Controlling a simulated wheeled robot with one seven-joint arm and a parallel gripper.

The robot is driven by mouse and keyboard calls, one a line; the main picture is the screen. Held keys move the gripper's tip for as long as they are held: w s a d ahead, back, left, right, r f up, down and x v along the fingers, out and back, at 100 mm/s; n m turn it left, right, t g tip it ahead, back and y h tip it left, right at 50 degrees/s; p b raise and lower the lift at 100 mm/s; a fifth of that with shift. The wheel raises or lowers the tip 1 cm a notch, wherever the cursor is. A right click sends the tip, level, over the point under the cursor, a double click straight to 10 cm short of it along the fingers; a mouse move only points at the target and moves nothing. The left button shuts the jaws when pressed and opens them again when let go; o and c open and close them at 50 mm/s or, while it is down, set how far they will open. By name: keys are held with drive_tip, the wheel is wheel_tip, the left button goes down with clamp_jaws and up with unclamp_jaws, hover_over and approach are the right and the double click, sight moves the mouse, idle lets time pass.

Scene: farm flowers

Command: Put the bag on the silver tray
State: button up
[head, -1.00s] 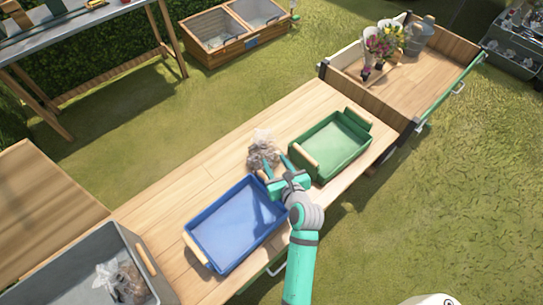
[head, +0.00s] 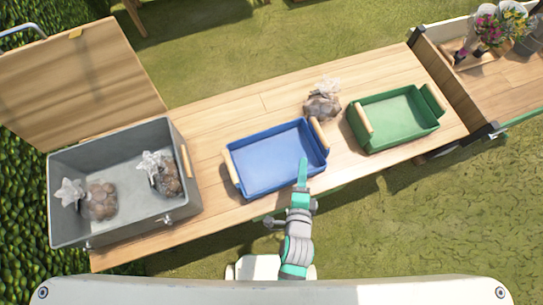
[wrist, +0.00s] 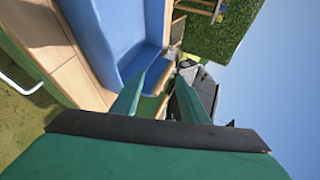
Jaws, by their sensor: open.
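A clear bag of brown round contents (head: 322,105) stands on the wooden table between the blue tray (head: 236,180) and the green tray (head: 362,122). Two similar bags, one at left (head: 100,202) and one at right (head: 166,178), sit inside a grey metal box (head: 128,226) at the table's left end. No separate silver tray shows; this box is the only silver-grey container on the table. My gripper (head: 303,170) is at the blue tray's front right, apart from the bags. The wrist view shows its fingers (wrist: 158,98) apart with nothing between them.
The wooden table (head: 262,102) has bare boards behind the blue tray. A wooden lid (head: 75,85) stands open behind the grey box. A wooden cart bed (head: 510,75) with flowers (head: 488,30) and a bucket is at the right. Grass surrounds the table.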

drive_tip(key=s+a+r+n, duration=0.3)
drive_tip(key=s+a+n, duration=0.2)
drive_tip(key=s+n, duration=0.3)
drive_tip(key=shift+s+n+t+y, duration=0.15)
drive_tip(key=shift+n+t+y, duration=0.25)
drive_tip(key=shift+n, duration=0.2)
drive_tip(key=shift+o, duration=0.3)
drive_tip(key=s+a+r+n+y, duration=0.1)
drive_tip(key=s+a+r+n, duration=0.3)
drive_tip(key=n, duration=0.5)
drive_tip(key=s+r, duration=0.1)
drive_tip(key=s, duration=0.1)
drive_tip(key=shift+s+a+r+t, duration=0.3)
drive_tip(key=shift+a+r+t, duration=0.05)
drive_tip(key=shift+t, duration=0.05)
drive_tip(key=shift+s+a+r, duration=0.1)
drive_tip(key=shift+c, duration=0.3)
drive_tip(key=shift+n, duration=0.3)
drive_tip(key=shift+c, duration=1.1)
